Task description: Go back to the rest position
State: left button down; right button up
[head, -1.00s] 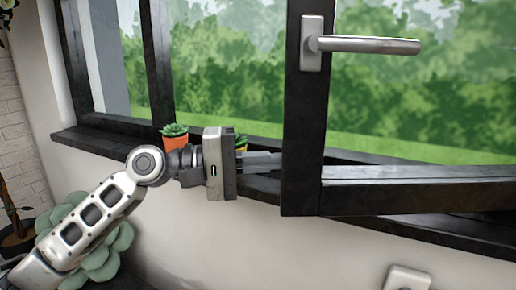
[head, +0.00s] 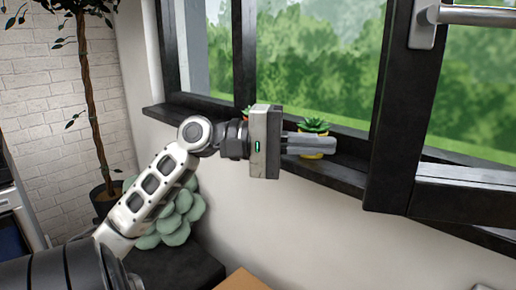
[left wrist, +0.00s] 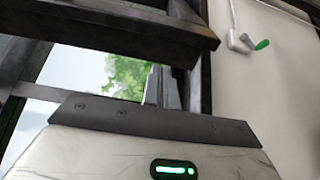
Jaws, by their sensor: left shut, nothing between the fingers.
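My left gripper (head: 310,145) is shut and empty in the head view. It points right, in front of the dark window sill (head: 345,178), with its fingers overlapping a small succulent in a yellow pot (head: 315,127) in the picture. I cannot tell whether they touch. The left wrist view shows its fingers (left wrist: 162,88) against the window opening. The window sash (head: 395,110) stands to the right of the gripper, apart from the fingertips, with a silver handle (head: 425,22). My right gripper is not in view.
A potted tree (head: 88,100) stands at the left by a white brick wall (head: 45,110). A pale green leafy cushion (head: 170,215) rests on a dark seat (head: 180,268). The white wall below the sill (head: 330,230) is clear. A brown box-like surface (head: 243,280) shows at the bottom.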

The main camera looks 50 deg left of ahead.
pick_arm(q)
jog(key=b+v, duration=0.1)
jog(key=v, duration=0.8)
jog(key=shift+s+a, duration=0.25)
jog(key=shift+a, duration=0.05)
